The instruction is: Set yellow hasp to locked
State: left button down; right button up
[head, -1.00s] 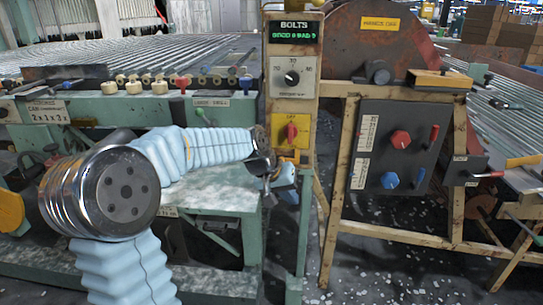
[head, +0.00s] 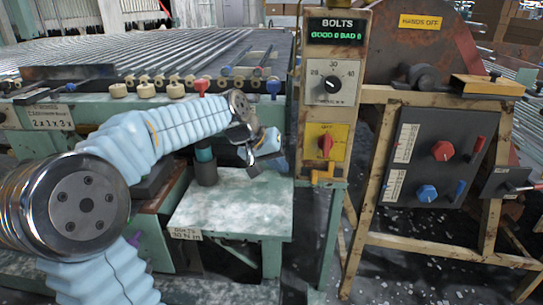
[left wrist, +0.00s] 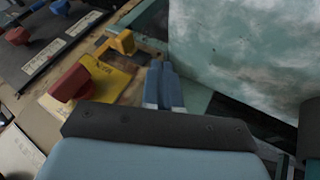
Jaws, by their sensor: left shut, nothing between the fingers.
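The yellow hasp (head: 322,174) is a small yellow piece at the foot of the upright control panel, just below a yellow plate with a red knob (head: 326,146). It also shows in the left wrist view (left wrist: 124,42), beyond the red knob (left wrist: 70,82). My left gripper (head: 280,163) is left of the hasp, near the panel's lower edge. Its blue fingers (left wrist: 160,70) are together and empty, and they point past the hasp on its right in the wrist view, apart from it. I cannot tell whether the hasp is locked. My right gripper is not in view.
A mottled worktable (head: 235,212) lies below my left arm. A dial (head: 332,84) and a "BOLTS" display (head: 336,30) sit above the yellow plate. To the right, a dark panel (head: 432,165) carries red and blue knobs. A dark cylinder (head: 206,170) stands left of the gripper.

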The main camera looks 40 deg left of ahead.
aim_at(303, 172)
pick_arm(q)
jog(key=x, duration=0.4)
jog(key=shift+w+d+r+p, duration=0.1)
jog(key=shift+w+d+p, duration=0.15)
jog(key=shift+d, duration=0.3)
jog(key=shift+w+d+r+p, duration=0.1)
jog(key=shift+w+d, duration=0.25)
jog(key=shift+d, duration=0.25)
jog(key=shift+w+d, duration=0.35)
jog(key=shift+d, duration=0.2)
jog(key=shift+d, duration=0.1)
